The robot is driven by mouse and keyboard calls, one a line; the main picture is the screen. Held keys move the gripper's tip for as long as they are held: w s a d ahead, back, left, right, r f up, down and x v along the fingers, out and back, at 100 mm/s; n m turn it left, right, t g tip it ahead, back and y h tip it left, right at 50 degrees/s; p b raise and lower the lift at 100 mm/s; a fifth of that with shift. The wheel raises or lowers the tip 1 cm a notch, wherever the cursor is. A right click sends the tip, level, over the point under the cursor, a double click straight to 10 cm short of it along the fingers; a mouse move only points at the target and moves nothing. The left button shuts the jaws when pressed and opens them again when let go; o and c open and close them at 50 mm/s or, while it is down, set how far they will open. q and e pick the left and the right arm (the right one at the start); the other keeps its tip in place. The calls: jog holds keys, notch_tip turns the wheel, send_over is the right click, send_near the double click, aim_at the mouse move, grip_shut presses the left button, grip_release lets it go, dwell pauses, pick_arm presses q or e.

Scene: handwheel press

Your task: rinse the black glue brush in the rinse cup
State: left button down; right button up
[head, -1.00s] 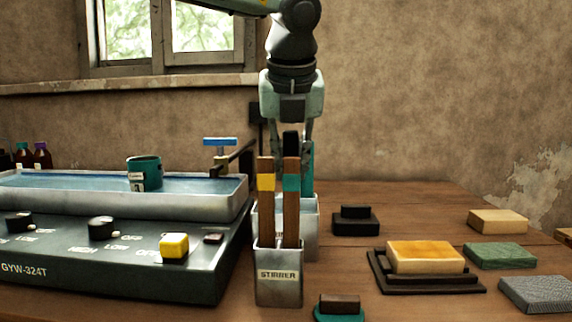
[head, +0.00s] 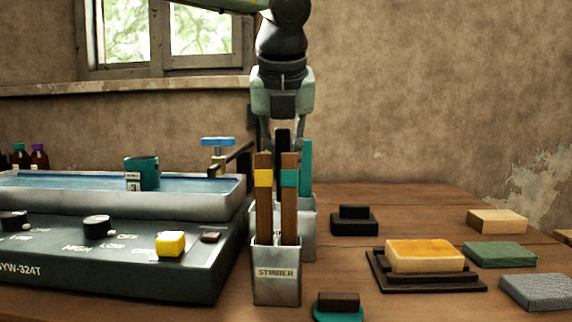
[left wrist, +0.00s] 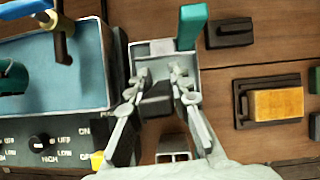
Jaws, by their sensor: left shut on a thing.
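The black glue brush (head: 282,140) stands upright, its dark handle top showing behind the stirrers in the head view. My left gripper (head: 282,145) points down from above and is shut on this handle. The brush's lower end is hidden by the stirrers and the grey holder (head: 308,230). In the left wrist view my left gripper (left wrist: 160,80) is over the grey holder's opening; the brush is hard to make out there. A teal cup (head: 145,174) with a white label, apparently the rinse cup, stands in the water tray to the left. My right gripper is not in view.
A teal handle (head: 306,160) stands close right of my gripper. The stirrer cup (head: 277,285) with two wooden stirrers is in front. A blue-handled valve (head: 218,141) stands between holder and teal cup, by the water tray (head: 120,206). Blocks lie on the right.

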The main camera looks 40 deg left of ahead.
pick_arm(q)
jog(key=shift+s+a, duration=0.2)
jog(key=shift+a, duration=0.2)
jog(key=shift+w+d, duration=0.5)
jog(key=shift+d, duration=0.35)
jog(key=shift+s+a+b, duration=0.4)
jog(key=shift+s+a, duration=0.15)
jog(key=shift+a, duration=0.25)
jog(key=shift+w+d, duration=0.5)
jog(key=shift+d, duration=0.25)
jog(key=shift+s+a, duration=0.5)
jog(key=shift+a, duration=0.3)
jog(key=shift+w+d, duration=0.55)
jog(key=shift+d, duration=0.3)
jog(key=shift+s+a+b, duration=0.45)
jog(key=shift+s+a, duration=0.1)
jog(key=shift+a, duration=0.3)
jog(key=shift+w+d, duration=0.55)
jog(key=shift+d, duration=0.3)
jog(key=shift+s+a+f, duration=0.1)
jog(key=shift+s+a, duration=0.1)
jog(key=shift+a, duration=0.1)
jog(key=shift+s+a, duration=0.1)
